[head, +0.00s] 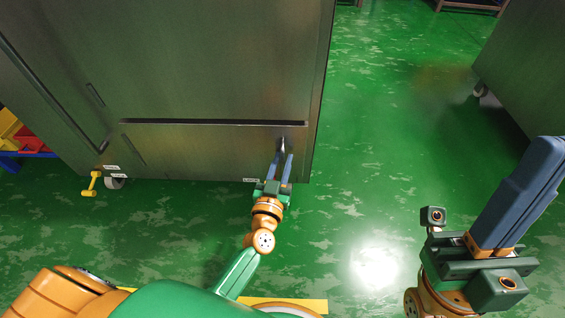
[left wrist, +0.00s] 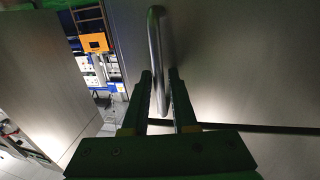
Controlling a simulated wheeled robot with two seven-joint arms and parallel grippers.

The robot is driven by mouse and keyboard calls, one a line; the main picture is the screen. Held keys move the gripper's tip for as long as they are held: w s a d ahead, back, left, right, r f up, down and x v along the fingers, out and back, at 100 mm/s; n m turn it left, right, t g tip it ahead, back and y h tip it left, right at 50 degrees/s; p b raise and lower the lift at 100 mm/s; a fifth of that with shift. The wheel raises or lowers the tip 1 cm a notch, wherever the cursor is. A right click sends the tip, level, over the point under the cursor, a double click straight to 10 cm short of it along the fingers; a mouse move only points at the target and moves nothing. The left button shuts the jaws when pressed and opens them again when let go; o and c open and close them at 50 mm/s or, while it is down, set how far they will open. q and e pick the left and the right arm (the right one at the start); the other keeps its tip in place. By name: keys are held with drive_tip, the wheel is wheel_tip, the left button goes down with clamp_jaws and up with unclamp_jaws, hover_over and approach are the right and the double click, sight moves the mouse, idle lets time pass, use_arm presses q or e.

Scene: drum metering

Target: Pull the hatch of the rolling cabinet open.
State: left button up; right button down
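The rolling cabinet (head: 200,60) is a large grey metal box at the upper left of the head view. Its lower front panel, the hatch (head: 200,145), lies below a long dark gap. An upright bar handle (head: 282,143) sits near the panel's right end. My left gripper (head: 284,160) is at this handle. In the left wrist view, the handle (left wrist: 157,50) passes between the two fingers (left wrist: 160,80), with a narrow gap seeming to show on each side. My right gripper (head: 530,165) is away from the cabinet at the right; its blue fingers overlap in view.
A yellow caster lever (head: 92,183) and a wheel (head: 115,183) stick out at the cabinet's lower left. Red and yellow bins (head: 27,138) stand at the far left. Another grey cabinet (head: 525,65) stands at the upper right. The green floor (head: 390,130) between is clear.

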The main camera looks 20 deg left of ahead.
use_arm(q)
clamp_jaws()
idle(1.2)
